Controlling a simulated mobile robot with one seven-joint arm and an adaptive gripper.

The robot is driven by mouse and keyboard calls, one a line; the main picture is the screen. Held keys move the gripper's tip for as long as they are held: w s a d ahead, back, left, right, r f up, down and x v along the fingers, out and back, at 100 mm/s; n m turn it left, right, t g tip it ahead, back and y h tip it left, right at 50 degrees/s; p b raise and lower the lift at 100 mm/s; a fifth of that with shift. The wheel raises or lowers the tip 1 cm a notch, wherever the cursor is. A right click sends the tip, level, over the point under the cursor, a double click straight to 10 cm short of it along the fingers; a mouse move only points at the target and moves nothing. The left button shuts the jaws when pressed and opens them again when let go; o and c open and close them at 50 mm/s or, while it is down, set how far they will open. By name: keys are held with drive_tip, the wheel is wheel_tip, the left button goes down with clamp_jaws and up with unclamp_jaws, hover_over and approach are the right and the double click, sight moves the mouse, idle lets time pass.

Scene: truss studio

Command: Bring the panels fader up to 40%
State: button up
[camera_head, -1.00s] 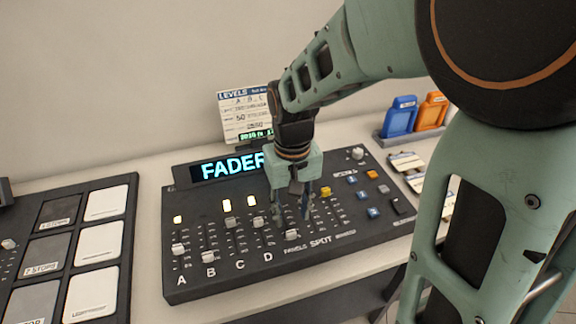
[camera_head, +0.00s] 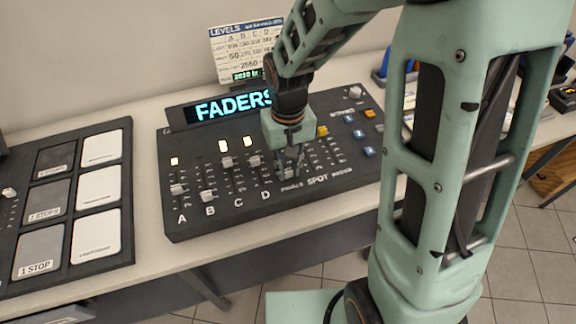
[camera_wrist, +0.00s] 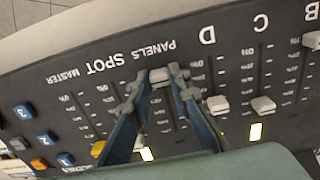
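The fader console (camera_head: 215,222) lies on the table, its screen reading FADERS. The panels fader cap (camera_wrist: 158,75) is pale and sits near the PANELS label end of its slot in the wrist view. My gripper (camera_wrist: 159,78) points down with one fingertip on each side of this cap. The fingertips are very close to the cap; whether they press on it is unclear. In the head view my gripper (camera_head: 289,176) largely covers the panels fader. The D cap (camera_wrist: 217,104) and C cap (camera_wrist: 263,104) stand higher up their slots, beside my gripper.
A levels card (camera_head: 240,50) stands behind the console. A button panel (camera_head: 68,205) with grey and white pads lies to the left. Coloured buttons (camera_head: 369,152) are at the console's right. The SPOT and MASTER slots run close beside my fingers.

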clamp_jaws()
drive_tip(key=shift+w, duration=0.1)
drive_tip(key=shift+w+a, duration=0.25)
drive_tip(key=shift+w, duration=0.5)
drive_tip(key=shift+w+a, duration=0.2)
drive_tip(key=shift+w, duration=0.55)
drive_tip(key=o, duration=0.7)
unclamp_jaws()
wheel_tip(320, 180, up, 12)
drive_tip(key=shift+r, duration=0.1)
